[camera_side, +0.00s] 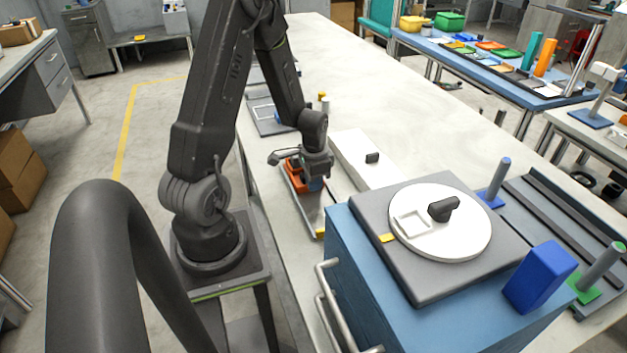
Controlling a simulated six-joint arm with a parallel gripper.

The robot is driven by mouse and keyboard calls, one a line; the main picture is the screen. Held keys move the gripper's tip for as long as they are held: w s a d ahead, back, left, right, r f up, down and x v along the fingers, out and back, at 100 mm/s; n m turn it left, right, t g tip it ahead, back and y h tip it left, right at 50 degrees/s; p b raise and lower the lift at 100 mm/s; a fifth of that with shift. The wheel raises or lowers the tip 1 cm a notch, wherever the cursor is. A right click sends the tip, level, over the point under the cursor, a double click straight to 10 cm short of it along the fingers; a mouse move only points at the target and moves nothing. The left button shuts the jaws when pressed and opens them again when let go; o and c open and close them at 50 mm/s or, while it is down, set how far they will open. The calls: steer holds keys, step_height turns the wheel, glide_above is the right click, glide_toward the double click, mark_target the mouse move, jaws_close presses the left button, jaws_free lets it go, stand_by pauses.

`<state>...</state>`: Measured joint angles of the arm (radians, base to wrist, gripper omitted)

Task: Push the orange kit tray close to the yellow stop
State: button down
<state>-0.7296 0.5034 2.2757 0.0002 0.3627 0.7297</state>
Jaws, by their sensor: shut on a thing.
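The orange kit tray (293,181) lies low beside the long pale bench's left edge, partly covered by my gripper. A small yellow block, which looks like the yellow stop (320,232), sits at the near end of the same grey strip. A bare stretch of strip separates it from the tray. My gripper (314,178) points down over the right part of the tray. A small blue piece (314,185) shows directly under it, and the jaws appear shut on that piece. The fingertips are too small and shaded to see clearly.
A blue cabinet (350,270) with a grey plate and white disc (468,235) stands in front. A grey framed fixture (268,118) lies behind. The bench's far middle is clear.

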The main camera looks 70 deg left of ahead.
steer(key=d, duration=1.4)
steer(key=shift+d, duration=0.25)
steer(key=c, duration=1.4)
jaws_free()
steer(key=shift+s+d, duration=0.1)
steer(key=shift+o, duration=0.9)
step_height(320, 180, up, 14)
steer(key=shift+a, duration=0.4)
steer(key=s+d+r+t, duration=0.2)
steer(key=s+d+r, duration=0.1)
steer(key=r, duration=0.3)
steer(key=s+d+r+t, duration=0.3)
steer(key=d+r, duration=0.2)
steer(key=r, duration=0.1)
steer(key=shift+s+d+r+t, duration=0.25)
steer(key=shift+d+r+t, duration=0.05)
steer(key=shift+r, duration=0.05)
